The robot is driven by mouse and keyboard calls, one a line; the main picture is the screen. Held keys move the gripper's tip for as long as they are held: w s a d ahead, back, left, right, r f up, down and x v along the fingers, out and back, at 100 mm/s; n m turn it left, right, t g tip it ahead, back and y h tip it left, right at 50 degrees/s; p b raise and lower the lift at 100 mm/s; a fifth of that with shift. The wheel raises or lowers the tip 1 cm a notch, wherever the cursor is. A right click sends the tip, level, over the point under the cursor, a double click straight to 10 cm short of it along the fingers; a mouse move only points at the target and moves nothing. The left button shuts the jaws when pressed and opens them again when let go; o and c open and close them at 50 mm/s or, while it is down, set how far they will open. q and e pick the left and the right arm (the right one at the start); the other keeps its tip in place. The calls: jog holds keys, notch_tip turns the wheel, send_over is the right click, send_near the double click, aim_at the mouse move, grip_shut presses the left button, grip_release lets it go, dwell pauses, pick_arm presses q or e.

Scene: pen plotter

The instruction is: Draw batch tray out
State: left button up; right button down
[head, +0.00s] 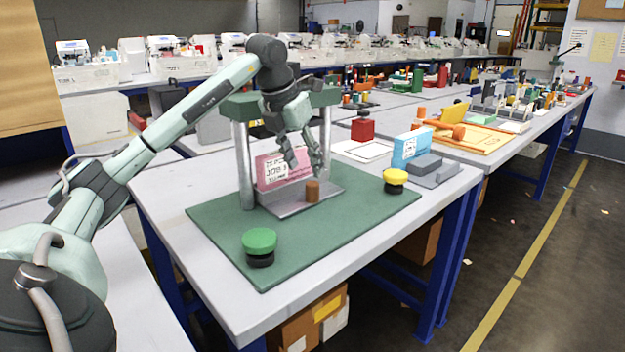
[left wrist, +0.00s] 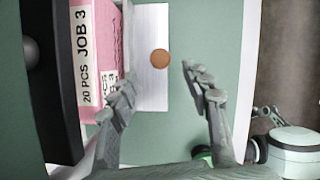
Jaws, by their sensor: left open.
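The batch tray (head: 332,189) appears to be the flat grey plate with an upright brown cylindrical knob (head: 312,191) near its front edge. A pink block marked JOB 3 (head: 266,174) stands at its back. In the left wrist view the knob (left wrist: 160,58) shows end-on over the pale tray plate (left wrist: 151,92), with the pink block (left wrist: 88,60) to the left. My left gripper (head: 304,164) is open and points down just above the knob, its fingers either side of it in the wrist view. No contact with the knob shows. My right gripper is not in view.
The tray sits under a frame with a green crossbeam (head: 237,106) and grey posts on a green mat (head: 345,223). A green button (head: 259,241) and a yellow button (head: 396,176) stand on the mat. A blue-white block (head: 411,148) is behind right.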

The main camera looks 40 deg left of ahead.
aim_at(311, 184)
pick_arm(q)
jog(key=x, duration=0.7)
jog(key=shift+w+d+f, duration=0.1)
jog(key=shift+f, duration=0.2)
jog(key=shift+c, duration=0.4)
grip_shut()
